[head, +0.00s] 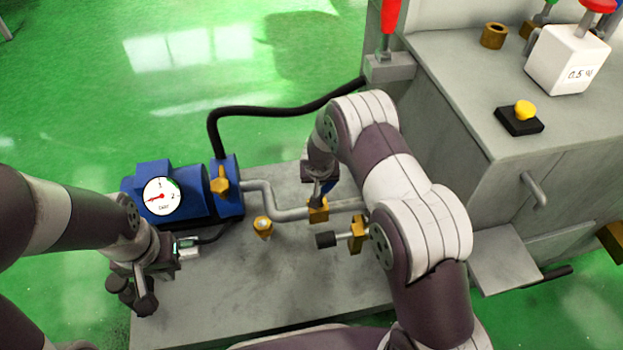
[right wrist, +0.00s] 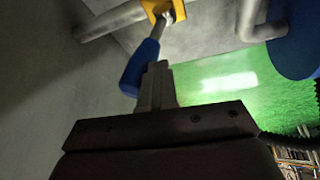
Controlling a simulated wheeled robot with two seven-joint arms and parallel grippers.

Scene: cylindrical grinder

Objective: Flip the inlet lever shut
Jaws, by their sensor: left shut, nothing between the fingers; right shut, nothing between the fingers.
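A lever with a blue handle (right wrist: 141,62) runs from a brass-yellow valve body (right wrist: 163,10) on a grey pipe in the right wrist view. My left gripper (head: 133,294) is shut and empty over the bench's left edge, away from the valve.
A blue pump (head: 185,207) with a white gauge (head: 162,196) stands left on the grey bench (head: 285,265). A second brass valve (head: 357,234) with a black-ended handle (head: 326,240) is near my right forearm. A grey machine cabinet (head: 470,130) stands right.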

